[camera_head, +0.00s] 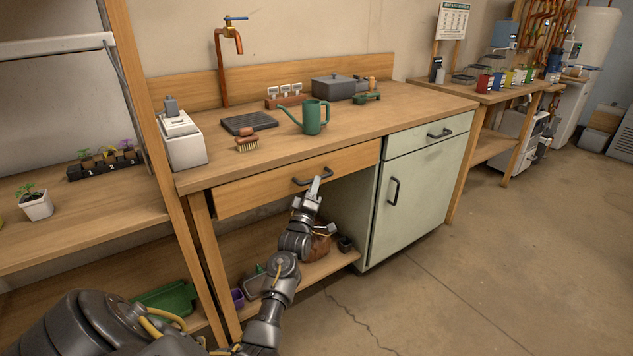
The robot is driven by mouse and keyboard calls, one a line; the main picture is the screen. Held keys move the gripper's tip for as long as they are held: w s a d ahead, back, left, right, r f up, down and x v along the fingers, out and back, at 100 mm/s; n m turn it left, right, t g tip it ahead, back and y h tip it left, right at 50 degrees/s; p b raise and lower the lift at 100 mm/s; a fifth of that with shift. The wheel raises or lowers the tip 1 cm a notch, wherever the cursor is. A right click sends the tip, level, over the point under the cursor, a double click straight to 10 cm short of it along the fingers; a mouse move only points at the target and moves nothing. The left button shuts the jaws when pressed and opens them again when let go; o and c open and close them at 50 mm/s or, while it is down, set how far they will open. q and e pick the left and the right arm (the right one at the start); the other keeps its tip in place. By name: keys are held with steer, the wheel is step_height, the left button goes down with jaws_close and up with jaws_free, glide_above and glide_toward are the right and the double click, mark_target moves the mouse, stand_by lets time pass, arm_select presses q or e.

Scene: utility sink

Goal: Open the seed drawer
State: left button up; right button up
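The wide wooden drawer (255,188) is under the left part of the workbench top, with a dark bar handle (301,182) at its middle. No seed label is readable on it. Whether the drawer is fully flush is unclear. A second, pale green drawer (410,142) with its own handle is to the right and looks closed. My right gripper is not in view.
The green cabinet door (415,195) below looks shut. A lower shelf (325,265) under the wooden drawer holds a brown pot and small items. A green watering can (312,117) and a brush (247,143) stand on the worktop (375,118). The floor at right is clear.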

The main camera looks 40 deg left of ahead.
arm_select(q)
steer(key=shift+x, duration=1.5)
jaws_close()
